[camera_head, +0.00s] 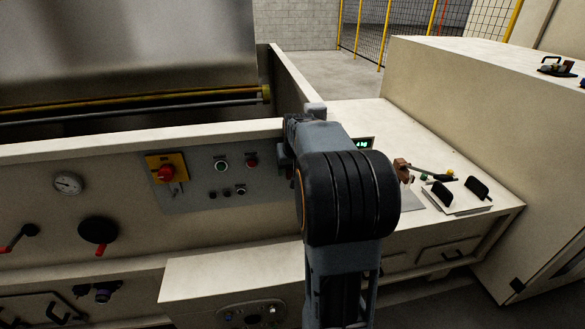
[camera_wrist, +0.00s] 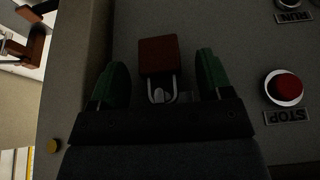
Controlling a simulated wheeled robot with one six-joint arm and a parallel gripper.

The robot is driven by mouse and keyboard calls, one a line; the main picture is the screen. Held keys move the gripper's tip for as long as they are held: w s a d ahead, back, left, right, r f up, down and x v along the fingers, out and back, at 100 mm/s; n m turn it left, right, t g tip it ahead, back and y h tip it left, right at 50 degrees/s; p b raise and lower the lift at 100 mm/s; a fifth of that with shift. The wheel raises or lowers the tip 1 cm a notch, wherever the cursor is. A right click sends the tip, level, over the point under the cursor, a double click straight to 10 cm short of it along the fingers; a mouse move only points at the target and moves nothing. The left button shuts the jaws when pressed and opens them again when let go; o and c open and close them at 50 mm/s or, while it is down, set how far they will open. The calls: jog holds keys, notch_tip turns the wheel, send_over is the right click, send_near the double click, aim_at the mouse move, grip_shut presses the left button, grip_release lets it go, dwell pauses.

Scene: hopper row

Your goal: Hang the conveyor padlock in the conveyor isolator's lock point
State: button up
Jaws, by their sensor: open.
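A red padlock (camera_wrist: 158,54) shows in the wrist view against a grey panel (camera_wrist: 235,60), with its metal shackle towards my gripper's palm. A small pale metal part shows inside the shackle; I cannot tell whether the shackle is hooked on it. My gripper (camera_wrist: 162,68) is open, its green-padded fingers on either side of the padlock with a gap on each side. In the head view my arm hides the gripper and padlock. A yellow isolator plate with a red rotary handle (camera_head: 165,173) sits on the machine's front; I cannot tell which isolator it is.
A red STOP button (camera_wrist: 286,87) and a RUN button (camera_wrist: 290,4) are right of the gripper. A brown object (camera_wrist: 36,44) is at the upper left. In the head view, a worktop (camera_head: 357,107) with black-handled items lies right of my arm, beside a large cabinet (camera_head: 470,100).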

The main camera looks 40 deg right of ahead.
jog(key=shift+w+d+f, duration=0.15)
jog(key=shift+w+f, duration=0.1)
jog(key=shift+f, duration=0.3)
jog(key=shift+c, duration=0.4)
jog(key=c, duration=0.9)
jog(key=o, duration=1)
jog(key=shift+r, duration=0.1)
jog(key=shift+s+r, duration=0.15)
jog(key=shift+r, duration=0.2)
jog(key=s+a, duration=0.1)
jog(key=s, duration=0.2)
jog(key=s+a+b, duration=0.1)
jog(key=s+a, duration=0.1)
jog(key=s, duration=0.2)
jog(key=s+a+b, duration=0.1)
jog(key=s+a, duration=0.1)
jog(key=s, duration=0.2)
jog(key=shift+a+r, duration=0.1)
jog(key=shift+a, duration=0.15)
